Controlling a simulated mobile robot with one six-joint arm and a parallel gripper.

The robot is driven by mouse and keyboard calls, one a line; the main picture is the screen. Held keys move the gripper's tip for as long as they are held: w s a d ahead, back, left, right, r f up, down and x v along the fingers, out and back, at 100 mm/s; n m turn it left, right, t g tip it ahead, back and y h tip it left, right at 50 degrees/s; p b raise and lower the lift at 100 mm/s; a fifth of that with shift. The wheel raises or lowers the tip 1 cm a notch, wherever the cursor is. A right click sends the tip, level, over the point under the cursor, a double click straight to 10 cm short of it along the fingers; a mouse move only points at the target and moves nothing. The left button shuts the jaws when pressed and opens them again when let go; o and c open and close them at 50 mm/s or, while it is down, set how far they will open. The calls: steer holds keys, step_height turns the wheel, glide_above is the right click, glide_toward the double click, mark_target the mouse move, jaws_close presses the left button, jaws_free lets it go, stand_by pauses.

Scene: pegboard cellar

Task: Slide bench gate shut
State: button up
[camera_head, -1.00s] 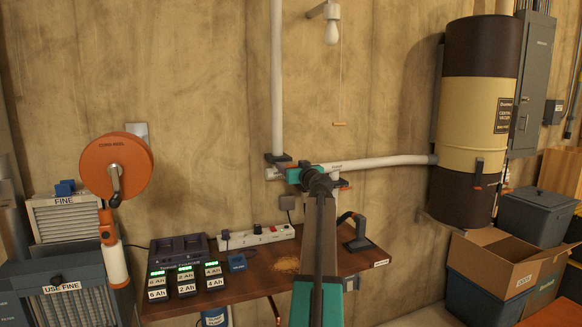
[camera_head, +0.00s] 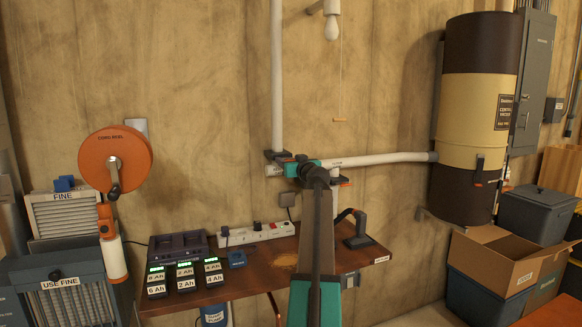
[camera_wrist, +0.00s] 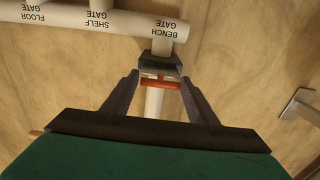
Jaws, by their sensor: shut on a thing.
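The bench gate is the dark gate body (camera_wrist: 160,64) under the pipe end marked BENCH GATE in the wrist view, where the lettering is upside down. An orange bar (camera_wrist: 161,84) on it lies between my fingers. My gripper (camera_wrist: 160,80) is shut on this orange bar. In the head view the gate (camera_head: 275,155) sits at the foot of the tall white pipe (camera_head: 277,80), at the left end of the level pipe (camera_head: 385,159). My gripper (camera_head: 287,165) touches this area from the right, and its body hides the bar there. How far the slide is in cannot be told.
A wooden bench (camera_head: 225,291) below holds battery packs, a charger (camera_head: 179,245) and a power strip (camera_head: 257,235). Another gate (camera_head: 340,181) is right of my gripper. A pull cord (camera_head: 340,90) hangs above. A big drum (camera_head: 478,115) stands right.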

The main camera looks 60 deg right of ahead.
steer(key=shift+b+x, duration=1.25)
steer(key=shift+x, duration=0.55)
steer(key=shift+r, duration=0.15)
steer(key=shift+d, duration=0.1)
steer(key=o, duration=1.2)
steer(key=shift+o, duration=0.2)
steer(key=shift+w, duration=0.15)
steer(key=shift+f+v, duration=0.2)
steer(key=shift+v, duration=0.9)
steer(key=b+v, duration=0.2)
steer(key=v, duration=0.9)
steer(key=shift+s+a+r, duration=0.15)
steer(key=shift+s+a, duration=0.1)
steer(key=shift+s, duration=0.05)
